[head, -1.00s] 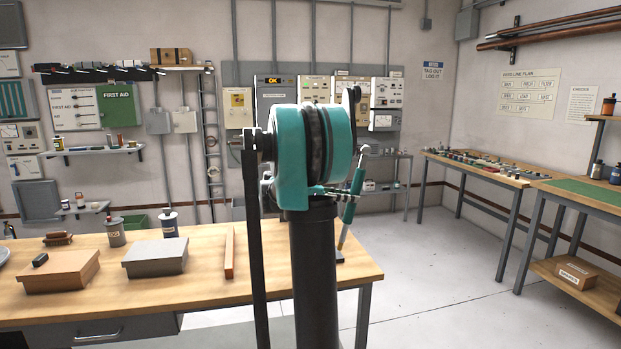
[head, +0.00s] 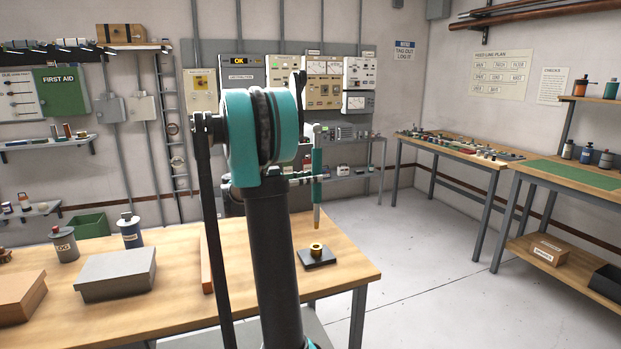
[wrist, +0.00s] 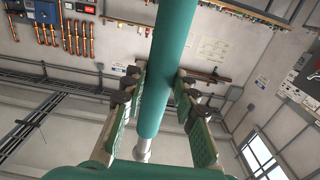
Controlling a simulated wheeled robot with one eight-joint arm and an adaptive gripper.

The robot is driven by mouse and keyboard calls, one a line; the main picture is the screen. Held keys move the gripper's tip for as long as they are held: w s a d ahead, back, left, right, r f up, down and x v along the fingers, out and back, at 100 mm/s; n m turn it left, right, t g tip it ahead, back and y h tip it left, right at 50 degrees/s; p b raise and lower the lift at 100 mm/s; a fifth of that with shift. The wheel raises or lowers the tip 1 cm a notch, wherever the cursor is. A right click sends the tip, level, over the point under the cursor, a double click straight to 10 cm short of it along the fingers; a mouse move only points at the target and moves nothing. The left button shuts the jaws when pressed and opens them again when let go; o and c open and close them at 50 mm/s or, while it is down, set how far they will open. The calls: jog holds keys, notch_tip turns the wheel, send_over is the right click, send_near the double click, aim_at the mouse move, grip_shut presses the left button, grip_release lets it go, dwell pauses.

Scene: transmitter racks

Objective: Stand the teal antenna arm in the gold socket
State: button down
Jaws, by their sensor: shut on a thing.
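The teal antenna arm (head: 317,165) stands about upright in the head view, with a pale upper end and a gold lower tip. My gripper (head: 312,178) is shut on its teal shaft. In the wrist view the shaft (wrist: 167,65) runs between the two green-padded fingers (wrist: 160,95). The gold socket (head: 316,248) sits on a dark square base near the bench's right end. The gold tip appears just above the socket, with a small gap in the picture. Depth alignment cannot be told. The wrist view does not show the socket.
The wooden bench (head: 350,277) holds a grey box (head: 117,275), a wooden bar (head: 207,263), a brown box (head: 18,297) and two canisters left of my arm. Bench around the socket is clear. A rack (head: 340,150) stands behind; side benches (head: 460,150) are at right.

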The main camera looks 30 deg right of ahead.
notch_tip(320, 180, down, 6)
dwell(0.7)
jog(key=shift+f, duration=2.25)
dwell(1.1)
jog(key=c, duration=1.1)
grip_release()
jog(key=shift+a, duration=0.1)
jog(key=v, duration=1.1)
jog(key=shift+w+a, duration=0.15)
jog(key=shift+a, duration=0.25)
jog(key=shift+f, duration=0.1)
